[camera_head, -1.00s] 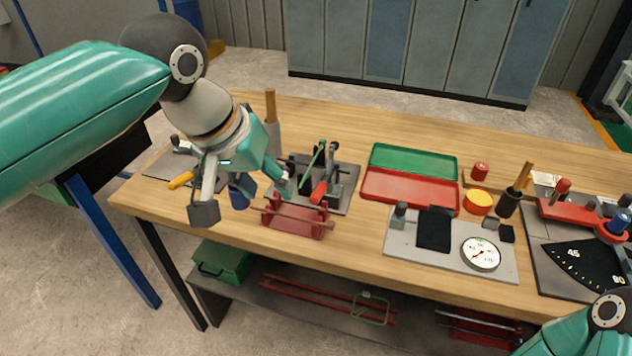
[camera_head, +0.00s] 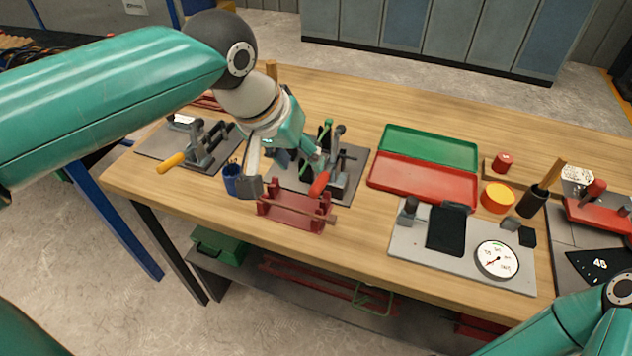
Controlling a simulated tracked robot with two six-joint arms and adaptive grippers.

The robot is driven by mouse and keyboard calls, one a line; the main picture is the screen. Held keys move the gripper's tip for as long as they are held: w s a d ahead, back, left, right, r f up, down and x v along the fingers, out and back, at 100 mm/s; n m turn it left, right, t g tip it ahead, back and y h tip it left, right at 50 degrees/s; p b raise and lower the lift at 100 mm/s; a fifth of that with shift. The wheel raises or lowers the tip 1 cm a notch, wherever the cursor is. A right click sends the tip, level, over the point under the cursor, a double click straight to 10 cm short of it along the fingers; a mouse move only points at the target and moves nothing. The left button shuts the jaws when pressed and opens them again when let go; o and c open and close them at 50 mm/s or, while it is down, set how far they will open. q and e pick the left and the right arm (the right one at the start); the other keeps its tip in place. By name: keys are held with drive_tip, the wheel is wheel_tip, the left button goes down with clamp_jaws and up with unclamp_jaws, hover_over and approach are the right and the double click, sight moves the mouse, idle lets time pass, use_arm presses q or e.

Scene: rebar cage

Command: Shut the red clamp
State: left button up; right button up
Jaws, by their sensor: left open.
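The red-handled toggle clamp stands on a dark grey plate (camera_head: 352,160) at the middle of the bench. Its red handle (camera_head: 319,185) slopes down toward the front edge; I cannot tell whether the clamp is open or closed. A green-handled clamp (camera_head: 326,132) stands upright on the same plate. My left gripper (camera_head: 284,177) is open, over the plate's left side. One finger is left of the red handle, the other close beside it; contact is unclear. The gripper hides part of the plate and clamps. My right arm shows at lower right, its gripper out of view.
A red frame-like fixture (camera_head: 297,209) stands just in front of the plate. A yellow-handled clamp (camera_head: 172,162) and a blue cup (camera_head: 231,178) are at left. A green-and-red tray (camera_head: 425,184) and a gauge plate (camera_head: 422,243) are at right. Bare wood lies behind.

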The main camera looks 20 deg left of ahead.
sight(316, 183)
use_arm(q)
drive_tip(key=x, duration=1)
drive_tip(key=shift+f, duration=0.2)
clamp_jaws()
